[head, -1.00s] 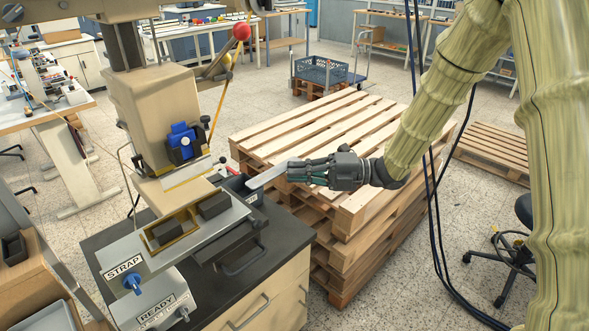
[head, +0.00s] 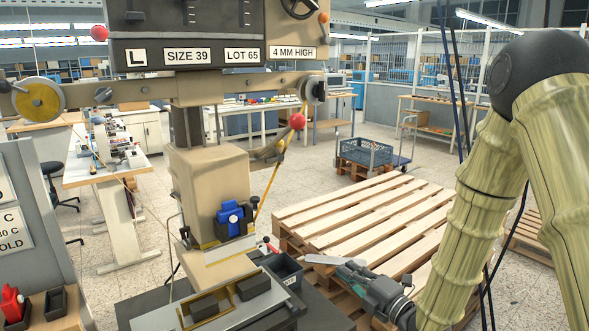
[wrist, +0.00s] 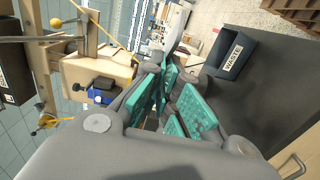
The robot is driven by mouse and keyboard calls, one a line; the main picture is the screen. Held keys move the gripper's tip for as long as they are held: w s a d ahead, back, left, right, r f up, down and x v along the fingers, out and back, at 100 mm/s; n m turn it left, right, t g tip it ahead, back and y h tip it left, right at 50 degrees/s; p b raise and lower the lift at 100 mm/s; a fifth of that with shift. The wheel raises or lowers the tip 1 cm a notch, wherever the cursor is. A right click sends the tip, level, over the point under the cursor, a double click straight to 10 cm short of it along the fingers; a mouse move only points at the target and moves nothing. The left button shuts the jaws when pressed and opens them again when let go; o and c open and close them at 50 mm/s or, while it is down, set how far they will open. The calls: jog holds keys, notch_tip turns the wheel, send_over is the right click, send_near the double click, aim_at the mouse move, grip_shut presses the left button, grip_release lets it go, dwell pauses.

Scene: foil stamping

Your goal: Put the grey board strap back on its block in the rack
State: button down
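My gripper (head: 352,268) is right of the stamping press, near the dark bin. A thin light-grey strip, apparently the board strap (head: 322,259), sticks out leftward from its fingers. In the wrist view the strip (wrist: 178,28) runs away from between the teal finger pads (wrist: 165,85), and the fingers look closed on it. Its held end is hidden by the fingers. I cannot pick out the strap's own block in the rack. A brown-edged shelf unit (head: 66,322) at lower left holds small dark blocks and a red item; I cannot tell whether it is the rack.
The press (head: 208,190) has a blue clamp (head: 232,218) and two dark blocks on its bed. The bin (head: 287,270), labelled WASTE in the wrist view (wrist: 232,55), stands beside it. Stacked pallets (head: 365,225) are behind my gripper. Signs read SIZE 39, LOT 65, 4 MM HIGH.

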jog(key=s+d+f+m+t+h, duration=0.1)
jog(key=s+d+f+m+h, duration=0.1)
jog(key=f+h, duration=0.3)
jog(key=s+d+f+m+t+h, duration=0.2)
jog(key=f+m+h, duration=0.2)
jog(key=f, duration=0.7)
jog(key=shift+s+f+m+h, duration=0.35)
jog(key=shift+s+m+h, duration=0.05)
jog(key=shift+h, duration=0.1)
jog(key=shift+a, duration=0.15)
